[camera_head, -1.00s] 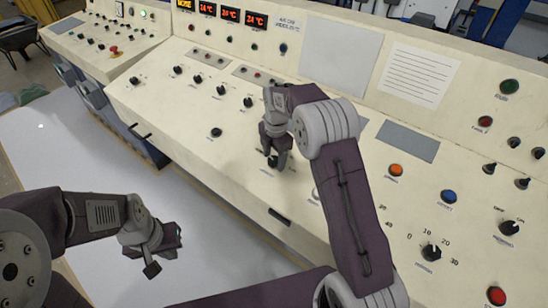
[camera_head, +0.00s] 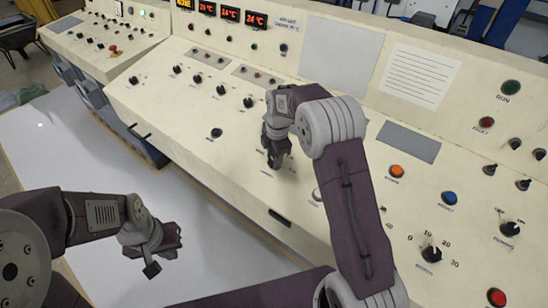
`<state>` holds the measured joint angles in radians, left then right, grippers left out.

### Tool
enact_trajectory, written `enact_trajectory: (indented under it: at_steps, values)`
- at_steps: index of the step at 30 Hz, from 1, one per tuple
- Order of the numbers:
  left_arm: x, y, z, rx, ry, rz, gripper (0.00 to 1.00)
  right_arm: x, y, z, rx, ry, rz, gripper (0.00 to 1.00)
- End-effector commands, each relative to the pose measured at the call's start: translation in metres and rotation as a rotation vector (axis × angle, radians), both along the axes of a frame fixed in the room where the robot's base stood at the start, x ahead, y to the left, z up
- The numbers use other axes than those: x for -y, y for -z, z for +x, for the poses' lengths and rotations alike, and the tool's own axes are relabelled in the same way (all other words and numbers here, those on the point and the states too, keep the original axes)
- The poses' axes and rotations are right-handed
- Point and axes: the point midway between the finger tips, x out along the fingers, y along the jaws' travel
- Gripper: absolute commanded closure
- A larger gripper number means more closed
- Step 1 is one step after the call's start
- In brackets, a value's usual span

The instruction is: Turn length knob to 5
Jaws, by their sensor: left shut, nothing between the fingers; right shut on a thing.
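My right gripper (camera_head: 274,164) points down at the sloped cream console (camera_head: 225,172) near its middle. It is shut on a dark knob, which the fingers almost wholly hide. The knob's pointer and scale cannot be read, and the label below it is too small to read. My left gripper (camera_head: 165,262) is shut and empty. It hangs at the lower left, over the white floor area and apart from the console.
A black knob (camera_head: 216,133) stands left of my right gripper. At right are an orange button (camera_head: 397,171), a blue button (camera_head: 449,198), a scaled black knob (camera_head: 431,254) and a red button (camera_head: 497,297). A console handle (camera_head: 279,217) sits on the front edge.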

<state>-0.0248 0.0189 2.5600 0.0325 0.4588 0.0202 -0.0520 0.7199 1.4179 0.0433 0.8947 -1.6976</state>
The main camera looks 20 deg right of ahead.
Motion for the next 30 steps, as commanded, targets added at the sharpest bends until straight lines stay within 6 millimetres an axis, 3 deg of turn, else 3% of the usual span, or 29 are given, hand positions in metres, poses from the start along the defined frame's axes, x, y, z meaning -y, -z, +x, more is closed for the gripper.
enact_trajectory:
  at_steps: [30]
  values:
    - [0.0,0.005,0.0,0.0,0.0,0.0,1.0,-0.0021,-0.001,-0.0025,0.183,0.935,0.138,1.0]
